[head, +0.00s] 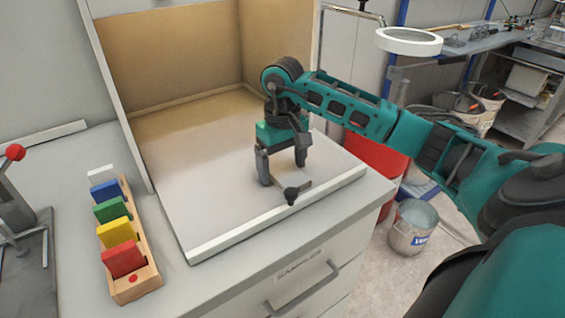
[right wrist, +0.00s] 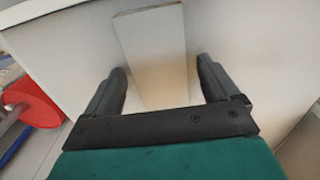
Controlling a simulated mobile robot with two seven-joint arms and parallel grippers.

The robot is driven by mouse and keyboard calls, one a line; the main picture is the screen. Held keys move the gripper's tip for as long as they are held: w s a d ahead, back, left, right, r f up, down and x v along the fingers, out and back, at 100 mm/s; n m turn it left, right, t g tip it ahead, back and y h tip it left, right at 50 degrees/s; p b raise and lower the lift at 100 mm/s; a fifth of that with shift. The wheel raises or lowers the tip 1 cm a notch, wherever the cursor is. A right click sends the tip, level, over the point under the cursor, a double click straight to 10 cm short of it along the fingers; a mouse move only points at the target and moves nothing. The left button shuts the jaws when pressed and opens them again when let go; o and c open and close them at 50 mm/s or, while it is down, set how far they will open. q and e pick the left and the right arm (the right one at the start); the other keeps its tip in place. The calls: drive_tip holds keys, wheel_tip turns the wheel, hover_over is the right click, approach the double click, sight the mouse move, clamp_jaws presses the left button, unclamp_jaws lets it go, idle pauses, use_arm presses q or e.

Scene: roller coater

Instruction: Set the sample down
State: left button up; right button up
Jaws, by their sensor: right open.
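My right gripper (head: 283,168) reaches down low over the pale board inside the booth, fingers apart. In the right wrist view, a pale flat panel (right wrist: 152,45), likely the sample, shows between the two open fingers (right wrist: 163,82). Gaps show on both sides of it, so the fingers do not visibly grip it. Its near end is hidden by the gripper. In the head view, a small beige piece (head: 303,186) shows by the fingertips, with a dark knob-like part (head: 291,195) beside it. I cannot tell how these join. My left gripper is out of view.
A wooden rack (head: 136,288) with several coloured panels stands left on the counter. The pale board (head: 205,195) has a raised white front edge (head: 270,219). Booth walls (head: 185,55) rise behind. A bucket (head: 411,228) stands on the floor at right.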

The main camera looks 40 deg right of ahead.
sight(282, 169)
drive_tip(key=shift+r, duration=0.25)
wheel_tip(282, 169, up, 12)
drive_tip(key=p, duration=0.1)
drive_tip(key=shift+f, duration=0.1)
idle(0.7)
